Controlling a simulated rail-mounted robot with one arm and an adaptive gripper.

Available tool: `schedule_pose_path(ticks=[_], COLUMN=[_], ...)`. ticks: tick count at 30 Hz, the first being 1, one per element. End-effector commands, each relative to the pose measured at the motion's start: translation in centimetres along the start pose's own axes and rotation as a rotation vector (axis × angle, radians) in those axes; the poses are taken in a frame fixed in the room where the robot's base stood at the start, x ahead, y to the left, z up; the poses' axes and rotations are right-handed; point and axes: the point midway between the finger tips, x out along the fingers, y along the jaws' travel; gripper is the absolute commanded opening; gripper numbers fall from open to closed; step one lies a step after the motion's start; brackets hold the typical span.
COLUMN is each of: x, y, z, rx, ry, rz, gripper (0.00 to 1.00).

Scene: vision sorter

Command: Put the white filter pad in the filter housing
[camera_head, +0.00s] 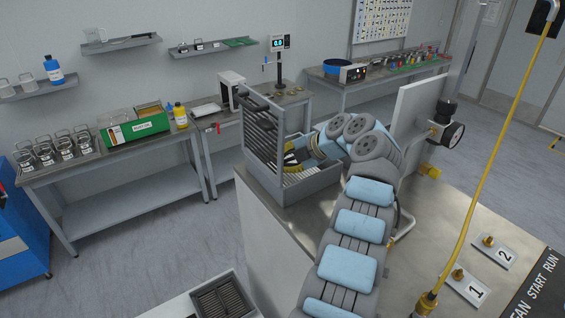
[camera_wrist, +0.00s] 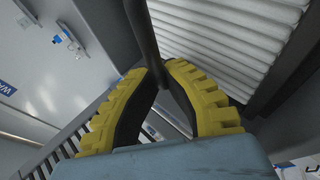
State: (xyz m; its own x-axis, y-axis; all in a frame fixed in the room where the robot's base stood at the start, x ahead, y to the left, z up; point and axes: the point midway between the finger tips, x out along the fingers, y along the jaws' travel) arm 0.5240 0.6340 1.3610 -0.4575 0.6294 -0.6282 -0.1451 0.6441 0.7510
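The filter housing (camera_head: 312,187) is a grey open box on the metal bench, with a slatted grey panel (camera_head: 262,128) standing upright at its left side. My gripper (camera_head: 291,160) reaches into it with its yellow fingers. In the wrist view my gripper (camera_wrist: 158,76) has its fingertips close together on both sides of a dark bar (camera_wrist: 143,30), seemingly gripping it. A white ribbed surface (camera_wrist: 225,35), apparently the filter pad, lies behind the right finger. A little white (camera_head: 298,177) also shows inside the housing in the head view; the rest is hidden.
A yellow hose (camera_head: 487,150) hangs at the right. A dark slotted tray (camera_head: 222,298) is at bottom. Side benches hold a green box (camera_head: 135,128) and racks.

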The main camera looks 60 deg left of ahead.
Motion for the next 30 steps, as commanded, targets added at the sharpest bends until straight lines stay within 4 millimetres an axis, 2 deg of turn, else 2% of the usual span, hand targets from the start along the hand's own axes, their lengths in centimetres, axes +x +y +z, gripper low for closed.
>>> schedule_pose_path(ticks=[1, 3, 17, 23, 30], x=[0.0, 0.0, -0.3, -2.5, -6.5], y=[0.0, 0.0, 0.3, 0.0, 0.0], z=[0.0, 0.0, -0.1, 0.1, 0.1], rx=[0.0, 0.0, 0.0, 0.0, 0.001], ry=[0.0, 0.0, 0.0, -0.002, -0.003], rz=[0.0, 0.0, 0.0, 0.0, 0.002], gripper=[0.17, 0.33, 0.33, 0.33, 0.33])
